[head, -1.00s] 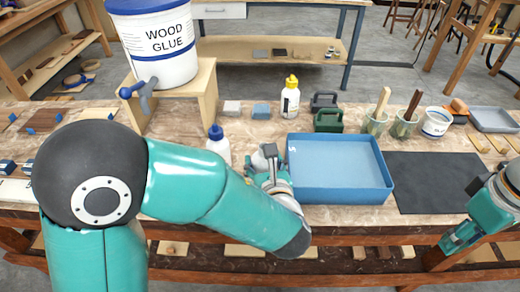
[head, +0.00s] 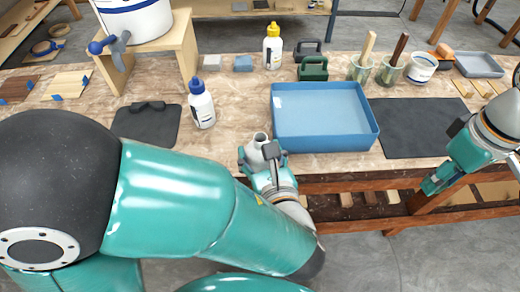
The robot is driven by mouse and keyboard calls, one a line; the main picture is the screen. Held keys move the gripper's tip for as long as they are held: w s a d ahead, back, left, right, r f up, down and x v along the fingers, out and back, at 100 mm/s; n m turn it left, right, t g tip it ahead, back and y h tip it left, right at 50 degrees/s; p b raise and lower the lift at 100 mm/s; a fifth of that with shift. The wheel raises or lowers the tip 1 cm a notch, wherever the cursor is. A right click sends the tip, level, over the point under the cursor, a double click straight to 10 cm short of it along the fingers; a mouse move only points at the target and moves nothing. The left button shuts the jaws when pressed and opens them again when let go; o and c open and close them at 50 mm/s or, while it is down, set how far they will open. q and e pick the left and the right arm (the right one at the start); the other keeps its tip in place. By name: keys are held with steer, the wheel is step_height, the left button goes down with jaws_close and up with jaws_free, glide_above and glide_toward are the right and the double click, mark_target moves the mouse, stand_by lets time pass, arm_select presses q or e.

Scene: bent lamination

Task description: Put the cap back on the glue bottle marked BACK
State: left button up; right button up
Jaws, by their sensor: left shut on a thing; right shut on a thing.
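My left gripper (head: 262,160) is shut around a pale grey-white bottle (head: 258,146) with an open, uncapped top, in front of the blue tray near the table's front edge. Its marking is hidden. My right gripper (head: 432,186) is at the right, past the front edge, with its fingers closed; what it holds is too small or hidden to make out. A white bottle with a blue cap (head: 202,106) stands upright left of the tray. A white bottle with a yellow cap (head: 272,48) stands upright behind the tray. I cannot read BACK on any bottle.
The blue tray (head: 325,140) is just beyond my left gripper. A dark mat (head: 420,140) lies right of it, and a smaller dark mat (head: 140,128) lies left. Green and dark holders, brush cups (head: 362,70) and the wood glue bucket (head: 135,22) stand farther back.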

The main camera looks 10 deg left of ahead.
arm_select(q)
jaws_close()
steer(key=shift+r, duration=0.15)
arm_select(e)
steer(key=shift+r, duration=0.15)
